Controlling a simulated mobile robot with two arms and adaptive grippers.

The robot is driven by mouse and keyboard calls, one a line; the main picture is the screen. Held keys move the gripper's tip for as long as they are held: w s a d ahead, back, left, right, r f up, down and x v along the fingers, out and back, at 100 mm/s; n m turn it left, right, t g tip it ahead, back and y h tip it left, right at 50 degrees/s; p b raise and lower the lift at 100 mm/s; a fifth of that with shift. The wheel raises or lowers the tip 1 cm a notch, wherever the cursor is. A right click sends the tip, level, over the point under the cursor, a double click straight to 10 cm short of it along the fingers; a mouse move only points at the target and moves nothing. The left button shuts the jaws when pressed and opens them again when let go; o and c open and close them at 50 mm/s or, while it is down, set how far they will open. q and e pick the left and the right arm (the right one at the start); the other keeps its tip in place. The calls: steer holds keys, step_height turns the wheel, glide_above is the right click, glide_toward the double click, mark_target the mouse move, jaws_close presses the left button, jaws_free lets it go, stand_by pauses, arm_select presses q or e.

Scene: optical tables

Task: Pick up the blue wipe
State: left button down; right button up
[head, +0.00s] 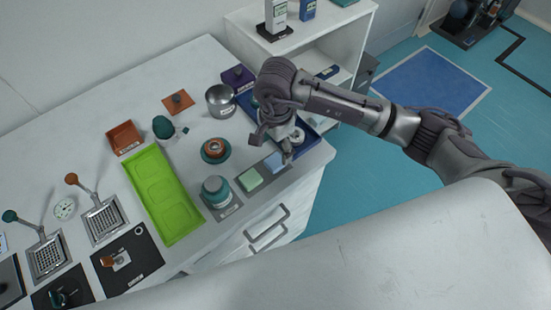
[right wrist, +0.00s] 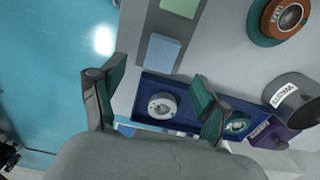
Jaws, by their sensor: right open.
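The blue wipe (head: 273,162) is a small light-blue square on a grey mat near the front edge of the white bench, beside a green wipe (head: 250,180). In the right wrist view the blue wipe (right wrist: 162,53) lies beyond the two spread fingertips. The right gripper (right wrist: 155,90) is open, with nothing between its fingers. The green wipe (right wrist: 181,7) also shows at that view's top edge. My left gripper is not in view.
A blue tray (right wrist: 185,93) with a white round item lies behind the fingers. A teal jar (head: 215,188), a teal-and-orange item (head: 215,149), a metal cup (head: 220,101) and a green tray (head: 162,195) stand on the bench. Open floor lies to the right.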

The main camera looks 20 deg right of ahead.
mark_target(275, 161)
steer(key=shift+f, duration=0.6)
steer(key=shift+f+p, duration=0.35)
steer(key=shift+p, duration=0.15)
step_height(275, 161, down, 4)
steer(key=shift+r+p, duration=0.15)
steer(key=shift+p, duration=0.65)
steer(key=shift+w+f, duration=0.1)
steer(key=shift+f, duration=0.25)
steer(key=shift+c, duration=0.3)
steer(key=c, duration=0.8)
